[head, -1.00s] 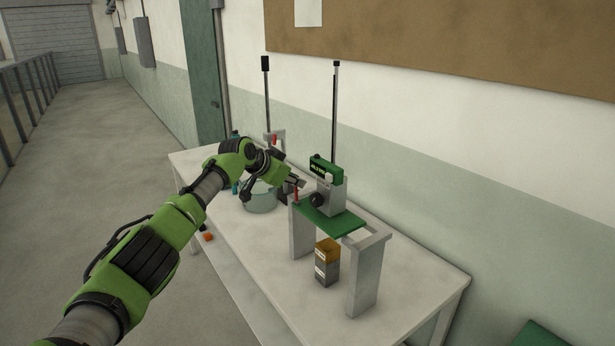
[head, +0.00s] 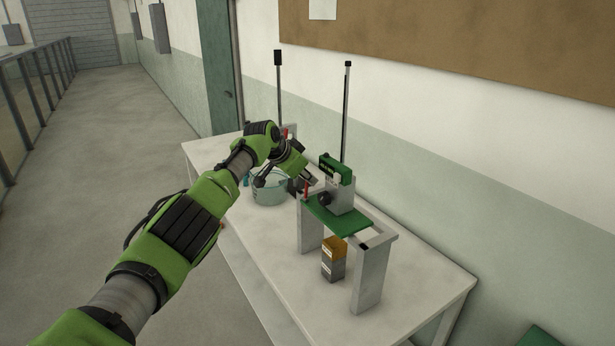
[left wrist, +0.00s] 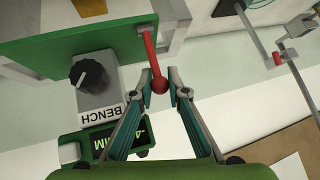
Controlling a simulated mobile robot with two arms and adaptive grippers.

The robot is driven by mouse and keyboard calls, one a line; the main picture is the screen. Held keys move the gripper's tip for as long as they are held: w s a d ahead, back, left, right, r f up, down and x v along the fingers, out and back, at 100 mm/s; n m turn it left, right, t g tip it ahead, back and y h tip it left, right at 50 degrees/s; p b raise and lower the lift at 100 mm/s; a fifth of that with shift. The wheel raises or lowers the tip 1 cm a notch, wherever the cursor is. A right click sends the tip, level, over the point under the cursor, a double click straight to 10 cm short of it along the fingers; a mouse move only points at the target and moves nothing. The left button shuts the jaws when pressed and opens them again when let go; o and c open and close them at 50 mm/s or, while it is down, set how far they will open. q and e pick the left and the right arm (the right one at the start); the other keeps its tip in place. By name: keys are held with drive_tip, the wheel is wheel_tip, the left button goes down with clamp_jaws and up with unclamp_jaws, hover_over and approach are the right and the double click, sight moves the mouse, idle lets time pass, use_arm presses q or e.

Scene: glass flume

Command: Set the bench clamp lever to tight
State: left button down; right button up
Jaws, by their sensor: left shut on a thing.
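The bench clamp lever is a thin red rod with a red ball end (left wrist: 160,86); in the head view the red lever (head: 306,190) shows at the left end of the green bench plate (head: 343,221). My left gripper (head: 311,181) is at the lever's top. In the left wrist view its fingers (left wrist: 167,82) sit on either side of the ball and are shut on it. Beside the lever is a grey block with a black knob (left wrist: 88,74), a BENCH label (left wrist: 98,113) and a green display (left wrist: 102,140). My right gripper is out of view.
The plate is on a grey stand (head: 372,272) on a white table. An orange-topped box (head: 333,259) is under it. A pale round vessel (head: 270,190) is behind my left wrist. Tall dark posts (head: 346,115) rise behind. The table's front right is clear.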

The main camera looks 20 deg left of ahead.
use_arm(q)
drive_tip(key=c, duration=1.9)
unclamp_jaws()
drive_tip(key=shift+w+d+f, duration=0.1)
drive_tip(key=shift+s+a+r, duration=0.2)
drive_tip(key=shift+s+r, duration=0.2)
drive_tip(key=shift+r, duration=0.1)
drive_tip(key=v, duration=1)
drive_tip(key=shift+s+r, duration=0.25)
drive_tip(key=shift+f, duration=0.1)
